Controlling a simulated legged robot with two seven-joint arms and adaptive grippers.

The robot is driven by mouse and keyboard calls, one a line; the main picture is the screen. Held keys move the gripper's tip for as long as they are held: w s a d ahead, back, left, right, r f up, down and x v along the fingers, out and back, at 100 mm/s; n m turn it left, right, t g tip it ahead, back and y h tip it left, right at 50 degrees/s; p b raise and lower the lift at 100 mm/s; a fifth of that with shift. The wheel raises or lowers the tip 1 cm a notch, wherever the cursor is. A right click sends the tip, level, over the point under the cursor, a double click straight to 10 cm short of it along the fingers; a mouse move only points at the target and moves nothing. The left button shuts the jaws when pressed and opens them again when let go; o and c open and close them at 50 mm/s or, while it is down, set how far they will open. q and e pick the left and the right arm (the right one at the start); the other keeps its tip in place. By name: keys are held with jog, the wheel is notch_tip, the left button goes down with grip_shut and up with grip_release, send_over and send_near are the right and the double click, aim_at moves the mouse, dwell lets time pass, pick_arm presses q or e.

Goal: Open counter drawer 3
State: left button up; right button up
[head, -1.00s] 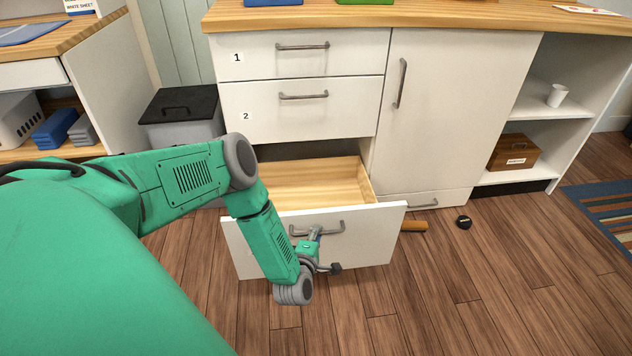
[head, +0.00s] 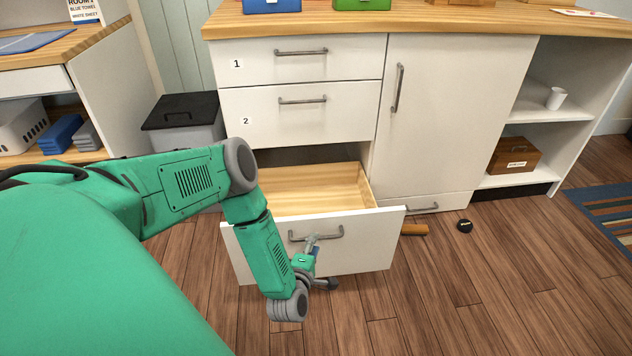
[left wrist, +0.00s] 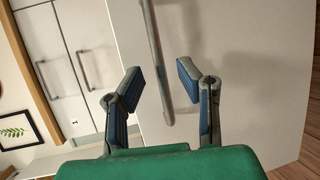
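The third counter drawer (head: 340,244), the lowest of the left stack, is pulled far out, and its bare wooden inside (head: 310,188) shows empty. No number label shows on its front. My left gripper (head: 313,243) is at the front of this drawer, just below its grey bar handle (head: 316,234). In the left wrist view the two blue-grey fingers of the left gripper (left wrist: 160,88) are apart, and the handle (left wrist: 157,60) runs in the gap between them without visible contact. My right gripper is out of view.
Drawer 1 (head: 350,60) and drawer 2 (head: 350,112) above are closed. A closed cupboard door (head: 425,110) is to the right. On the floor lie an orange-brown cylinder (head: 414,229) and a small black round object (head: 465,225). Bare floor (head: 500,300) is clear at front right.

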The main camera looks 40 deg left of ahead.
pick_arm(q)
jog(key=v, duration=0.8)
jog(key=shift+s+a+f, duration=0.25)
jog(key=shift+s, duration=0.2)
jog(key=shift+a+f, duration=0.1)
jog(key=shift+a, duration=0.15)
